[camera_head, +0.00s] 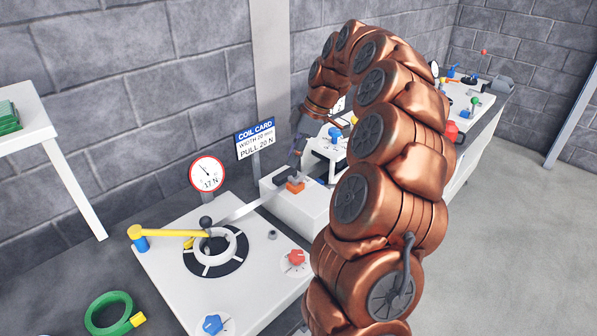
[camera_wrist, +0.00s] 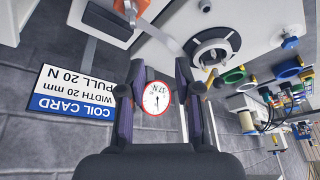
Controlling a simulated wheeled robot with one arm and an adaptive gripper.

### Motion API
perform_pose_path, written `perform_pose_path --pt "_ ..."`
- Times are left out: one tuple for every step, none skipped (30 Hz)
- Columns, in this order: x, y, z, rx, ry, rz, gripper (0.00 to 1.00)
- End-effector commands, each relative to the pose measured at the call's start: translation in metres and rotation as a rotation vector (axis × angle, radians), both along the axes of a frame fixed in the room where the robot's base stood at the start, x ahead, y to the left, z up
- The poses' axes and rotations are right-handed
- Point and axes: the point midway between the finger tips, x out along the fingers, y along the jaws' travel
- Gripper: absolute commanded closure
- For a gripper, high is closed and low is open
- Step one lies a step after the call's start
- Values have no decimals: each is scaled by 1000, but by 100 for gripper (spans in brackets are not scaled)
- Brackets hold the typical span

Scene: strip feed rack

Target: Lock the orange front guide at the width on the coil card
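The orange front guide (camera_head: 295,186) is a small block with a grey part on top, on a white housing beside the metal strip. In the wrist view the orange piece (camera_wrist: 128,10) is cut by the top edge. My gripper (camera_head: 296,158) appears just above and behind the guide in the head view. In the wrist view its two fingers (camera_wrist: 160,88) stand apart with nothing between them; the gauge shows beyond. The coil card (camera_head: 255,138) reads width 20 mm, pull 20 N; it shows upside down in the wrist view (camera_wrist: 75,93). The guide's scale is not readable.
A round gauge (camera_head: 207,173) reads about 17 N. A white table (camera_head: 170,268) holds a coil reel (camera_head: 215,250), a yellow arm (camera_head: 168,233), a red knob (camera_head: 295,258) and a blue knob (camera_head: 212,324). My arm hides much of the bench behind it.

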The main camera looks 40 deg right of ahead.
Motion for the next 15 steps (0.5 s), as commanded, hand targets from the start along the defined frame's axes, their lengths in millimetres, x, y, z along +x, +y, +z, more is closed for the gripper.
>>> perform_pose_path --pt "2 -16 -3 -5 -12 -2 67" --pt "2 -24 -6 -8 -17 2 67" --pt "3 -32 -8 -10 -23 6 67" --pt "3 -37 -10 -11 -27 8 67" --pt "2 -41 -10 -13 -31 11 67" --pt "2 -45 -11 -16 -36 12 67" --pt "2 -48 -12 -17 -38 14 67" --pt "2 -49 -12 -18 -39 14 67" --pt "3 -50 -14 -19 -40 16 67" --pt "3 -50 -15 -19 -40 17 67" --pt "3 -49 -16 -19 -40 18 67" --pt "4 -48 -19 -18 -39 18 67" --pt "4 -47 -21 -17 -38 19 67" --pt "4 -46 -24 -17 -37 19 67" --pt "5 -45 -27 -17 -38 18 67"
